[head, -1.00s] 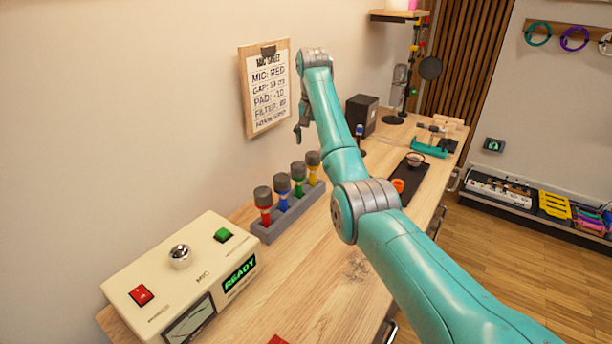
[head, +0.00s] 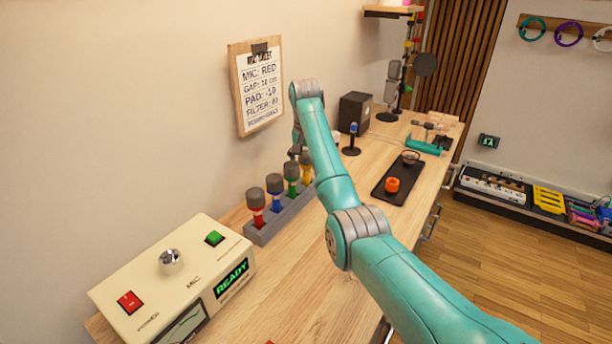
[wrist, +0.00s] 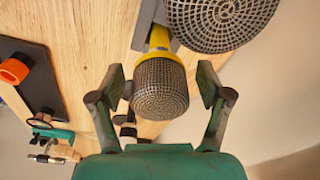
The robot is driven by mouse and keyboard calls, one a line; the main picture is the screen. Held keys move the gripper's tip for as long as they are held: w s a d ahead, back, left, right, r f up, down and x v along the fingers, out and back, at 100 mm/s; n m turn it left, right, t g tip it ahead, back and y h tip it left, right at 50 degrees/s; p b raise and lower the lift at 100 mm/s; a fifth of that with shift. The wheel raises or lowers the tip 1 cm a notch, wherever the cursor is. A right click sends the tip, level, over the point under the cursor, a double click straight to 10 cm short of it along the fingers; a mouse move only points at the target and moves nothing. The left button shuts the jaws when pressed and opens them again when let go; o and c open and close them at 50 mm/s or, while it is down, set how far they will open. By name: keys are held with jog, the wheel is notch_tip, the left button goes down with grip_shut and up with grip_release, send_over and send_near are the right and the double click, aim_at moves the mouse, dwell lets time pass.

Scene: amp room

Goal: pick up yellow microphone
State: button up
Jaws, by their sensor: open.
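The yellow microphone (wrist: 160,85) has a grey mesh head and a yellow body. In the wrist view its head lies between the two open fingers of my gripper (wrist: 160,95), with a gap on each side. In the head view the yellow microphone (head: 307,168) stands upright at the far end of a grey rack (head: 283,217), partly behind my arm. My gripper (head: 297,150) is above and close to it there, mostly hidden by the arm. Red (head: 256,205), blue (head: 275,190) and green (head: 291,178) microphones stand in the same rack.
Another mesh head (wrist: 222,15) is close beside the yellow one in the wrist view. A cream amp box (head: 172,275) stands in front of the rack. A dark tray (head: 397,180) with an orange ring (head: 392,185) lies to the right. The wall is close behind the rack.

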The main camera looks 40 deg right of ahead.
grip_shut()
notch_tip(320, 180, up, 10)
jog(key=shift+r, duration=0.1)
dwell(0.6)
